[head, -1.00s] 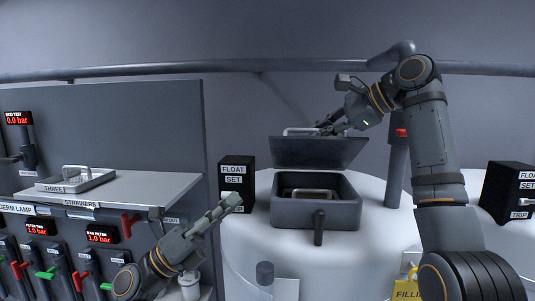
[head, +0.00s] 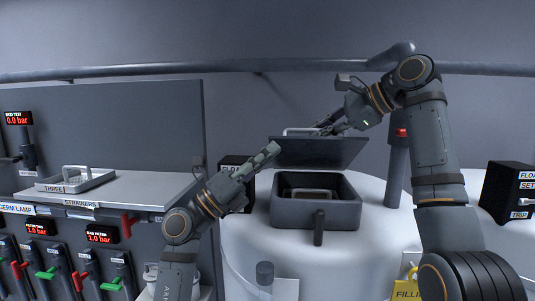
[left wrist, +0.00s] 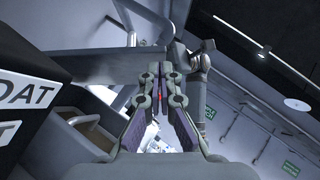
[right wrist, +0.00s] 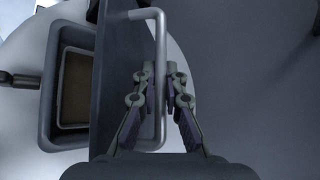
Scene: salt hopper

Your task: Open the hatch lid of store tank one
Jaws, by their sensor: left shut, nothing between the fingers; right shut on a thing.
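The dark hatch lid (head: 335,153) stands raised and tilted at the back of the grey hatch box (head: 300,213) on a white tank. My right gripper (head: 326,129) is shut on the lid's light bar handle, which shows clearly in the right wrist view (right wrist: 161,40). My left gripper (head: 273,149) is shut and empty, close to the lid's left edge. I cannot tell whether it touches the lid. In the left wrist view the lid (left wrist: 85,66) lies just beyond the shut fingertips (left wrist: 158,68).
A black FLOAT SET box (head: 232,161) stands left of the hatch, partly behind my left arm. Another black box (head: 510,190) is at far right. A shelf (head: 140,187) with a tray (head: 98,180) is at left.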

